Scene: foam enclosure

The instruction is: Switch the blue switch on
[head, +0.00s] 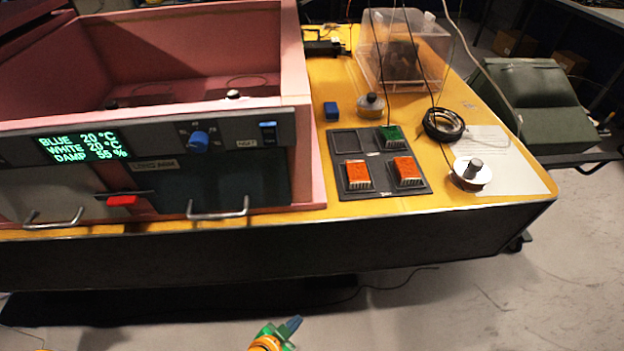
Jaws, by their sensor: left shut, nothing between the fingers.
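A small blue rocker switch (268,131) sits at the right end of the dark front panel of the pink foam enclosure (312,150). Its on or off position is too small to tell. A blue knob (198,140) is to its left on the same panel. My left gripper (290,328) shows at the bottom edge, with green and orange parts and a blue tip. It is shut and empty, below the table's front edge in the picture and well apart from the switch. My right gripper is not in view.
A green-lit display (83,147) is on the panel's left. Below are metal handles (217,210) and a red latch (121,201). On the yellow table (330,75), right of the enclosure, are a dark tray (377,188) with orange and green blocks, a spool (470,173) and a clear box (404,60).

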